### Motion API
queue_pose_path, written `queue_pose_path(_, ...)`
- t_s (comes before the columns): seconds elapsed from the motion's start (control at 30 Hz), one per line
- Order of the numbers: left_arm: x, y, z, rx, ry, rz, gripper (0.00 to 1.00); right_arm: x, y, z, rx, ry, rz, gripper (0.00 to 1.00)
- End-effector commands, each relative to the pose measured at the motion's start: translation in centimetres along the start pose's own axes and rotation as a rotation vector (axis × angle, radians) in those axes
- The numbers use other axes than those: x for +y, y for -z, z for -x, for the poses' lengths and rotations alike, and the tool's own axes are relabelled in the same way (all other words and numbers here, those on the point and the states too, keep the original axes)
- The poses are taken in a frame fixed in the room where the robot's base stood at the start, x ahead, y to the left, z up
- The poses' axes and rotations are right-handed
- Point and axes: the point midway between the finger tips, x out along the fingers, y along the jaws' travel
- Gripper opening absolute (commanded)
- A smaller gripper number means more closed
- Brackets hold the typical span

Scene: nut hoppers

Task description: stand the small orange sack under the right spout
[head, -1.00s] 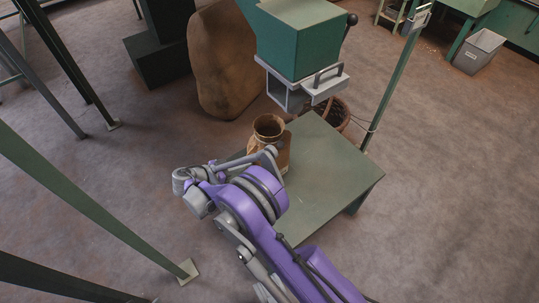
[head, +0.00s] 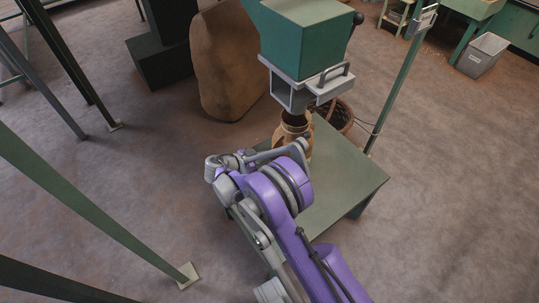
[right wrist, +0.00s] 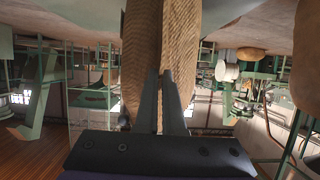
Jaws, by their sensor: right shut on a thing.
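The small orange-brown sack (head: 291,131) stands upright with its mouth open, over the far left part of a green table, just below the square grey spout (head: 291,96). The spout's lower edge comes close to or overlaps the sack's mouth in the head view; I cannot tell the exact alignment. My right gripper (right wrist: 168,76) is shut on the sack, whose woven cloth (right wrist: 150,45) fills the middle of the right wrist view. My purple right arm hides the sack's lower part in the head view, so its contact with the table is hidden. My left gripper is out of view.
The green hopper (head: 305,38) hangs above the table (head: 345,185). A big brown sack (head: 228,65) stands behind at left. A wicker basket (head: 336,116) sits behind the table, and a green post (head: 402,85) rises at right. The table's front right is clear.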

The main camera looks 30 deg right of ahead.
Motion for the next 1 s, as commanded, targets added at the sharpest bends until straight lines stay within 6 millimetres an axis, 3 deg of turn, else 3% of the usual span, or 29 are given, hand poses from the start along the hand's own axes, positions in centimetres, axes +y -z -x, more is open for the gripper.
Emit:
queue_pose_path(0.1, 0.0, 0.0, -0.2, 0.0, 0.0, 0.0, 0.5, 0.0, -0.2, -0.1, 0.001, 0.0, 0.0, 0.0)
queue_pose_path(0.2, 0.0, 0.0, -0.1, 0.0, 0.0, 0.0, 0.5, 0.0, -0.1, 0.0, 0.0, 0.0, 0.0, 0.22)
queue_pose_path(0.3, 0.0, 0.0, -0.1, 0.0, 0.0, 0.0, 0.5, 0.0, -0.1, 0.0, 0.0, 0.0, 0.0, 0.35)
queue_pose_path(0.67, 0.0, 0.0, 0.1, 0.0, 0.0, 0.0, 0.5, 0.0, 0.1, 0.5, 0.0, 0.002, 0.001, 0.35)
queue_pose_path(1.0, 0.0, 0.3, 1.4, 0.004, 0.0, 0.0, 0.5, 0.0, 0.1, 7.2, -0.001, 0.004, 0.001, 0.35)
